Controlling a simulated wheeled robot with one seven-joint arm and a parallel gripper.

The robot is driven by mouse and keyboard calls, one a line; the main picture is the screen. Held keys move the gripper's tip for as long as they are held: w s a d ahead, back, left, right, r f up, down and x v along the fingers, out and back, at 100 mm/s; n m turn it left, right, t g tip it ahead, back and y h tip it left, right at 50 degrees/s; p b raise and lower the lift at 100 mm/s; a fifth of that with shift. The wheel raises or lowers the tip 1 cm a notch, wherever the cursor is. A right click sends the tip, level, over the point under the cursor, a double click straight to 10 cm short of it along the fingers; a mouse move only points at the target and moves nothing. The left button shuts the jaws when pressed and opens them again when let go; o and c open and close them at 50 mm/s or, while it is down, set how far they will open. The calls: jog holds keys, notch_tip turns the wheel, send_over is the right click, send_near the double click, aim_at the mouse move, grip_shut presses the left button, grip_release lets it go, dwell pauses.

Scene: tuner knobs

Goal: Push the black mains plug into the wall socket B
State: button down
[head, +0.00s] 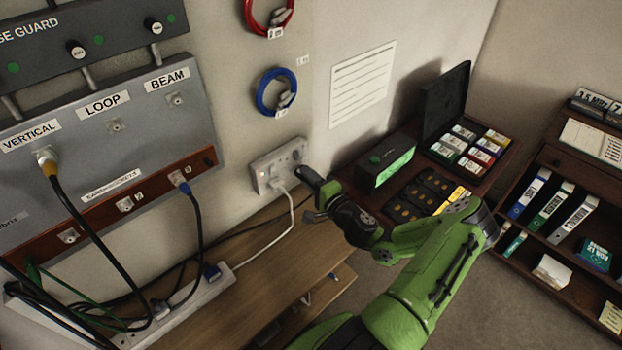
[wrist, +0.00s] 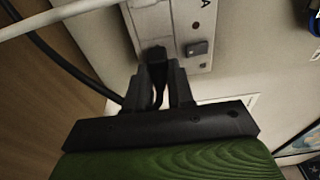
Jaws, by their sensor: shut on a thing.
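My gripper (wrist: 160,80) is shut on the black mains plug (wrist: 155,56), which sits between its two black fingers. In the wrist view the plug is close in front of the pale wall socket plate (wrist: 152,25). I cannot tell whether it touches the plate or how far its pins are in. A letter A shows on the plate; a B label is not visible, and the gripper and plug cover part of the plate. In the head view the socket plate (head: 262,172) is on the wall, with my gripper (head: 309,185) just at its right.
A white plug and cable (head: 288,203) run from the socket plate down to a white power strip (head: 205,305) on the wooden bench (head: 300,260). In the wrist view the white cable (wrist: 60,14) crosses top left, above a black cable (wrist: 75,68).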

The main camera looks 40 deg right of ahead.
jog(key=shift+w, duration=0.55)
jog(key=c, duration=0.9)
grip_release()
jog(key=s+a, duration=0.1)
jog(key=s, duration=1.4)
jog(key=shift+s+a, duration=0.25)
jog(key=shift+s, duration=0.05)
